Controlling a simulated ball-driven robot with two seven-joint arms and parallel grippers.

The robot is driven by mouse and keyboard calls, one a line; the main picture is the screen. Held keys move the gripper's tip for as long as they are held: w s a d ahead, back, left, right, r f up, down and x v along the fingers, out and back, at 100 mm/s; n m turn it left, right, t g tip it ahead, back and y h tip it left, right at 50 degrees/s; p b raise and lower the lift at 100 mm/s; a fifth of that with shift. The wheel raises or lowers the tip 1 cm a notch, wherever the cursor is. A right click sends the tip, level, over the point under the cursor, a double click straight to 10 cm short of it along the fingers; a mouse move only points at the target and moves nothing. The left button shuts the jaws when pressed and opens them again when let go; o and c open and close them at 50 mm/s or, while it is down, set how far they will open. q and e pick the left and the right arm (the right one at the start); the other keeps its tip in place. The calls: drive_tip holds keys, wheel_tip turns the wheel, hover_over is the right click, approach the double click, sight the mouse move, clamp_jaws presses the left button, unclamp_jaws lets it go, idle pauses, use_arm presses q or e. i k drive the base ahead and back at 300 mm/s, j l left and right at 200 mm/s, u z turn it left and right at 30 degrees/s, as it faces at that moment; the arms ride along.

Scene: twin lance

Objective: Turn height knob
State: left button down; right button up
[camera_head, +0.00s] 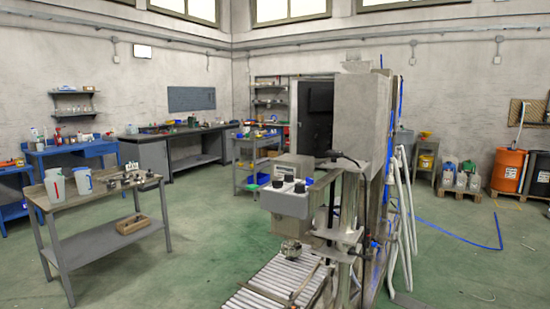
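A light grey control box (286,204) is on the front of a filling-type machine (358,125) right of the middle. Several small dark knobs (278,183) sit on its sloped top face. I cannot tell which one is the height knob, as any labels are too small to read. Below the box, a metal nozzle-like part (291,249) hangs above a roller conveyor (268,289). Neither of my grippers is in view, and nothing touches the knobs.
White hoses (403,220) hang at the machine's right side. The green floor (200,245) between table and conveyor is clear.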

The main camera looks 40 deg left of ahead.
sight(335, 155)
drive_tip(key=i+u, duration=0.25)
drive_tip(key=u, duration=0.15)
drive_tip(key=i+l+u, duration=0.2)
drive_tip(key=u, duration=0.25)
drive_tip(key=i+l+u, duration=0.25)
drive_tip(key=u, duration=0.15)
drive_tip(key=i+l+u, duration=0.25)
drive_tip(key=u, duration=0.2)
drive_tip(key=i+l+u, duration=0.1)
drive_tip(key=l+u, duration=0.3)
